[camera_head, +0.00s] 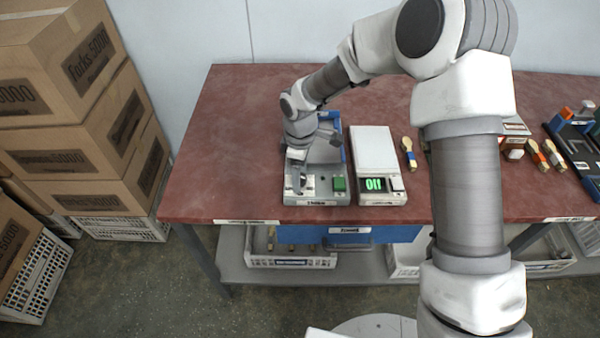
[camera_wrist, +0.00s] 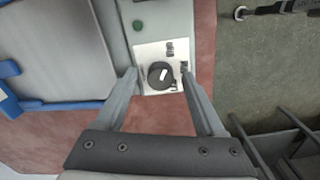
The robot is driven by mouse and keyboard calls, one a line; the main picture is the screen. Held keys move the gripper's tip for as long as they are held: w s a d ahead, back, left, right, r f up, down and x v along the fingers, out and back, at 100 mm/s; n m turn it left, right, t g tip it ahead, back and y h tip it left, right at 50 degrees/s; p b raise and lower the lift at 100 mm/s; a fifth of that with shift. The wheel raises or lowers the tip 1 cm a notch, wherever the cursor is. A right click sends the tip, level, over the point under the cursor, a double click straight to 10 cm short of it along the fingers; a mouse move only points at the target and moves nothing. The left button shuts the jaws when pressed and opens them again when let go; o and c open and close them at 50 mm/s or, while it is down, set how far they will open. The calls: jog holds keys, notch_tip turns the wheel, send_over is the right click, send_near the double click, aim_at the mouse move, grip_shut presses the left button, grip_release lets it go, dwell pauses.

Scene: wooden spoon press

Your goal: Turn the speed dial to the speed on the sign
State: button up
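The speed dial (camera_wrist: 160,75) is a round black knob with a white pointer bar, on a white plate (camera_wrist: 150,50) with small dark marks that I cannot read. In the wrist view my gripper (camera_wrist: 159,73) is open, with one finger on each side of the dial; a gap shows around the knob. I cannot make out a sign naming a speed.
A green button (camera_head: 339,184) is on the press unit's front, beside a blue-edged bed. A white device (camera_head: 374,150) with a green lit display stands to the right. A brush-like item (camera_head: 409,152) lies beyond it. Cartons (camera_head: 80,120) are stacked left; the red tabletop (camera_head: 235,150) is clear there.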

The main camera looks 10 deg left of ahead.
notch_tip(320, 180, up, 18)
jog(key=p, duration=0.1)
jog(key=shift+f, duration=0.25)
dwell(0.5)
jog(key=s+d+r+m+t, duration=0.1)
jog(key=s+d+r+m, duration=0.3)
jog(key=d, duration=0.3)
jog(key=s+d+r+m+t, duration=0.1)
jog(key=s+d+r+m, duration=0.15)
jog(key=d+r, duration=0.45)
jog(key=s+d+r+m+t, duration=0.1)
jog(key=s+d+m+t, duration=0.2)
jog(key=s+d+m, duration=0.8)
jog(key=shift+s+d+r+t, duration=0.3)
jog(key=shift+s+d, duration=0.7)
jog(key=shift+s, duration=0.1)
